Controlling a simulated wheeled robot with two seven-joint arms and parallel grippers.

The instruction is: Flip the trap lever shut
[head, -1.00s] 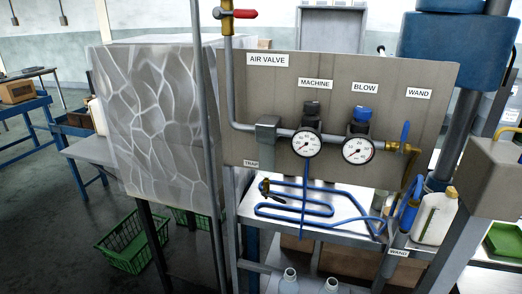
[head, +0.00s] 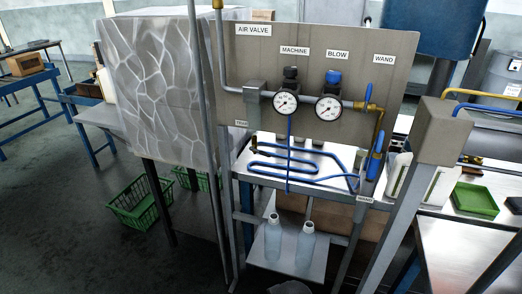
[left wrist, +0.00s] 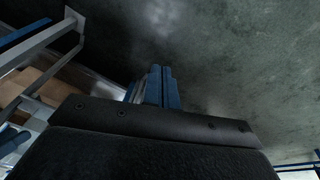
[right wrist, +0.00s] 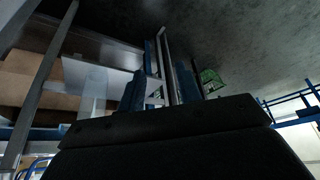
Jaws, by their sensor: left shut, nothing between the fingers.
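The air valve panel (head: 225,110) stands in the middle of the head view. The partly cut-off trap label (head: 241,124) is at its lower left. My left gripper (left wrist: 156,72) shows only in the left wrist view, fingers together and empty, with floor beyond. My right gripper (right wrist: 160,72) shows only in the right wrist view, fingers apart and empty. Neither gripper is seen near the trap.
A blue hose (head: 290,178) lies coiled on the bench below the panel. Two clear bottles (head: 273,240) stand on a lower shelf. A vertical grey pipe (head: 203,130) and a marble-patterned box (head: 155,85) are to the left. A green crate (head: 140,204) is on the floor.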

